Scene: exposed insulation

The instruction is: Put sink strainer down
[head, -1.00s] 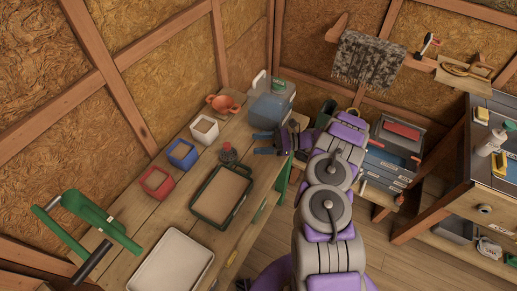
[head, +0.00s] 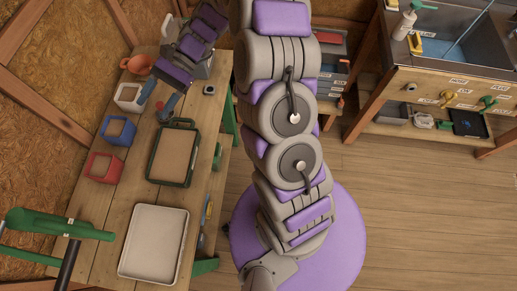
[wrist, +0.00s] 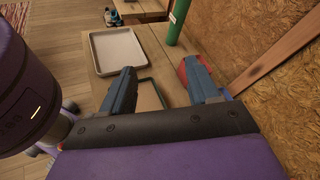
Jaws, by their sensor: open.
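A small grey round piece with a dark centre (head: 209,89), which may be the sink strainer, lies on the wooden workbench (head: 112,235) near its right edge in the head view. It is too small to be certain. My gripper (head: 157,99) is open above the bench, left of that piece and beside the white box. Its blue fingers also show spread apart in the wrist view (wrist: 163,88), with nothing held between them. A small red and dark item (head: 160,104) shows partly behind the fingers.
A white box (head: 128,97), blue box (head: 118,130) and red box (head: 103,167) line the bench's left side. A green-rimmed tray (head: 173,153) and pale tray (head: 155,242) fill its middle and front.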

